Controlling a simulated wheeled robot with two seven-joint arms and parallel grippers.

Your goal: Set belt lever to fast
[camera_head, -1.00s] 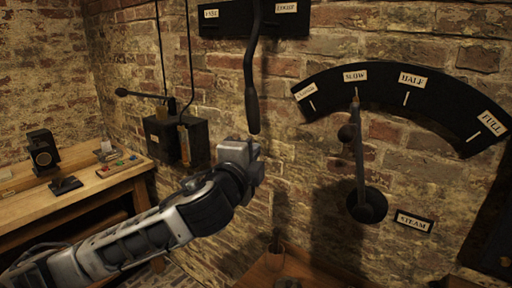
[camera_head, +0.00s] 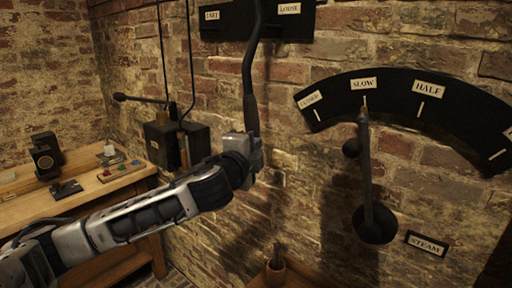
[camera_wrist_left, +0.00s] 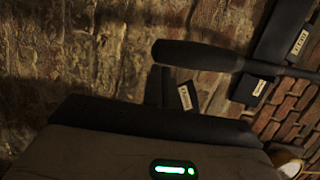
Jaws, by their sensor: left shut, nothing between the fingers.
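The belt lever (camera_head: 251,105) is a dark bent rod with a thicker grip, hanging from above in front of the brick wall. Its shaft passes between the FAST label (camera_head: 211,15) at left and the LOOSE label (camera_head: 289,8) at right. My left gripper (camera_head: 254,152) is shut and empty at the lower end of the grip, overlapping it in the head view; whether they touch I cannot tell. The grip also shows in the left wrist view (camera_wrist_left: 195,55), beyond the dark gripper body. My right gripper is not in view.
A steam lever (camera_head: 366,175) stands at SLOW on a curved black scale (camera_head: 450,98) at right. A black switch box (camera_head: 178,145) is on the wall at left. A wooden bench (camera_head: 110,190) with small items stands at far left.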

